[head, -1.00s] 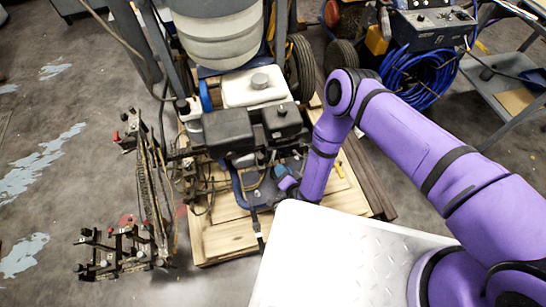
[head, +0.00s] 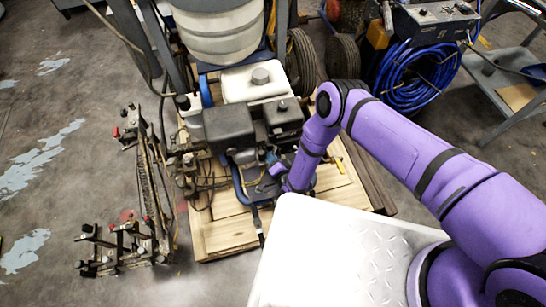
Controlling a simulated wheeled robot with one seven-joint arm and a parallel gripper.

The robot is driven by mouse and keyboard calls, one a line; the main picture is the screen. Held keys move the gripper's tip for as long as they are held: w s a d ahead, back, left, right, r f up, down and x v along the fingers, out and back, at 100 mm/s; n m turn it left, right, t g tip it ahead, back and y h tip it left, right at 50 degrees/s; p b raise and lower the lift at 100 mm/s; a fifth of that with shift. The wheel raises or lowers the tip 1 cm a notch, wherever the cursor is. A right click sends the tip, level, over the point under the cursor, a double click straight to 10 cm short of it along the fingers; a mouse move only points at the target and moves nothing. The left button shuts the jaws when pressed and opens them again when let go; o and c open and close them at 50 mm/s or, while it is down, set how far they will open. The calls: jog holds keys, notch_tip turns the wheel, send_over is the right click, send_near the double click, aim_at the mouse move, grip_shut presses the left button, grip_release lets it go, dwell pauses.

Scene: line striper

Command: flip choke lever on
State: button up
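The line striper's engine, with its black boxy covers (head: 228,128), sits on a wooden pallet (head: 222,237) in the middle of the head view. My purple arm reaches in from the right. My gripper (head: 268,170) is at the near right side of the engine, low and close under the covers. It is small and partly hidden among the engine parts, so I cannot tell whether it is open or touches anything. The choke lever cannot be made out. A yellowish part (head: 250,177) shows just left of the gripper.
A white treadplate surface (head: 345,255) lies in front. A metal frame with hoses (head: 125,245) stands left of the pallet. A blue hose coil (head: 415,75) and a grey cart (head: 505,85) are at the back right. The floor at far left is mostly free.

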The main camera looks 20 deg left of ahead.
jog(key=shift+w+a+f, duration=0.1)
jog(key=shift+w+a, duration=0.15)
jog(key=shift+w, duration=0.1)
grip_shut()
jog(key=shift+d+y, duration=0.1)
jog(key=shift+y, duration=0.2)
jog(key=n+g+y, duration=0.1)
jog(key=d+n+g+y, duration=0.1)
jog(key=n+g, duration=0.1)
jog(key=n+g+y, duration=0.1)
jog(key=shift+w+d+n+g, duration=0.3)
jog(key=shift+d+n+g, duration=0.1)
jog(key=n+g, duration=0.1)
jog(key=g, duration=0.1)
jog(key=d+n+g+y, duration=0.1)
jog(key=n+g, duration=0.1)
jog(key=w+n+g+y, duration=0.1)
jog(key=n+g, duration=0.1)
jog(key=g, duration=0.1)
jog(key=shift+w+d, duration=0.1)
jog(key=shift+d, duration=0.2)
jog(key=shift+n+g, duration=0.4)
